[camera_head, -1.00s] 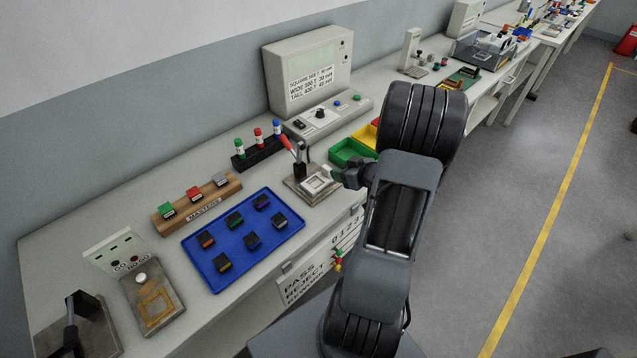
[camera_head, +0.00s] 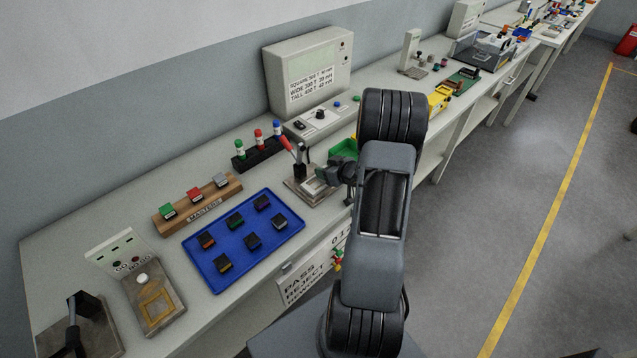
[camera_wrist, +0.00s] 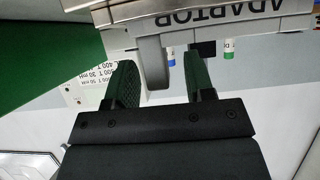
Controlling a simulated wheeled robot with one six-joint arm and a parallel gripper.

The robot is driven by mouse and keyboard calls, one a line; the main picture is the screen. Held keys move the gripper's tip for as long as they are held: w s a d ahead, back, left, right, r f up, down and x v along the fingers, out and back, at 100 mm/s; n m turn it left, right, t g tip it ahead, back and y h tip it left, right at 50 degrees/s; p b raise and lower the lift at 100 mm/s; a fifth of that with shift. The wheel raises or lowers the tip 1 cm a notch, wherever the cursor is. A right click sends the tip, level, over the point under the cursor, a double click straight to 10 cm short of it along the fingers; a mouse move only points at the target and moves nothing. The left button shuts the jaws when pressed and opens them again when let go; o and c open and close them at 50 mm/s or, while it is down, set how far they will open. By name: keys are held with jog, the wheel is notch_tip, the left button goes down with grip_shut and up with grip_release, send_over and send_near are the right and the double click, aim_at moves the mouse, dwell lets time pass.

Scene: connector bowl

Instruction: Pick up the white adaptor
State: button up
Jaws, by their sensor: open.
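A pale grey-white block lettered ADAPTOR (camera_wrist: 210,22) crosses the top of the wrist view, its letters upside down. A rounded grey tab (camera_wrist: 152,62) projects from it between my two finger pads. My gripper (camera_wrist: 160,57) is open, with one finger on each side of the tab and a visible gap on the right. Contact on the left cannot be told. In the head view, my gripper (camera_head: 338,172) is over the right edge of a small clamp fixture (camera_head: 299,190). A whitish square piece (camera_head: 313,188) on this fixture is partly hidden by my gripper.
A red-handled lever (camera_head: 290,146) rises beside the fixture, close to my gripper. A green bin (camera_head: 345,147) is behind it. A blue tray (camera_head: 218,277) with several dark connectors lies to the left. A grey tester (camera_head: 308,75) stands behind. The aisle floor at right is clear.

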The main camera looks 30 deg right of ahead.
grip_shut()
dwell(0.3)
jog(key=shift+r, duration=0.15)
